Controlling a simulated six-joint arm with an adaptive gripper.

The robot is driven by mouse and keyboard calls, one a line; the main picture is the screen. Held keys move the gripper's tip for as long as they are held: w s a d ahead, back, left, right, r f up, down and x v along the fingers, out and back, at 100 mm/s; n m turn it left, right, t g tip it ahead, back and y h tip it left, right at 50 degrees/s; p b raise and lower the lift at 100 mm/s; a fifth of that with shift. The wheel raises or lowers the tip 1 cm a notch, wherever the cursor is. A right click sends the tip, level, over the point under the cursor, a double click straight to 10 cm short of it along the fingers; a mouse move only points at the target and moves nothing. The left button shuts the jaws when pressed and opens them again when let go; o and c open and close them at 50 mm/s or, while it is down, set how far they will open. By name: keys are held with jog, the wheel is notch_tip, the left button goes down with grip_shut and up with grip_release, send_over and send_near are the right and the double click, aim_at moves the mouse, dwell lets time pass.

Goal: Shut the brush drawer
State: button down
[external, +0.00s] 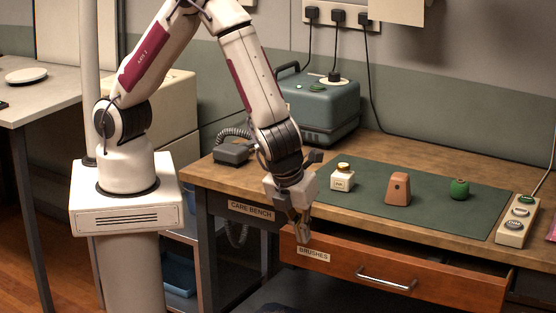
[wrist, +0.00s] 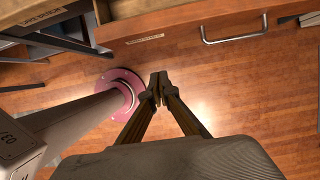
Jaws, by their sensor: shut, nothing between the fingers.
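The brush drawer (external: 440,287) has an orange-brown wooden front, a "BRUSHES" label (external: 313,254) and a metal bar handle (external: 386,280). It stands pulled out from under the care bench, with a dark gap behind its front. In the wrist view, the drawer front (wrist: 185,28) runs across the top, with its handle (wrist: 234,30) at upper right. My gripper (external: 303,238) is shut and empty, pointing down near the left end of the drawer front. Its closed fingertips (wrist: 158,84) show over the floor in the wrist view. I cannot tell whether they touch the drawer.
On the bench's green mat (external: 434,220) stand a small white jar (external: 343,180), a brown block (external: 398,190) and a green round object (external: 459,189). A teal machine (external: 320,105), a dark corded device (external: 232,151) and a power strip (external: 517,222) are also on the bench.

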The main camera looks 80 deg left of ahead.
aim_at(323, 264)
jog(key=shift+f, duration=0.15)
jog(key=shift+w+a+f, duration=0.9)
jog(key=shift+f, duration=0.6)
jog(key=shift+w+a+f, duration=0.95)
jog(key=shift+f, duration=0.55)
jog(key=shift+w+a+f, duration=0.9)
jog(key=shift+f, duration=0.6)
jog(key=shift+w+a, duration=3)
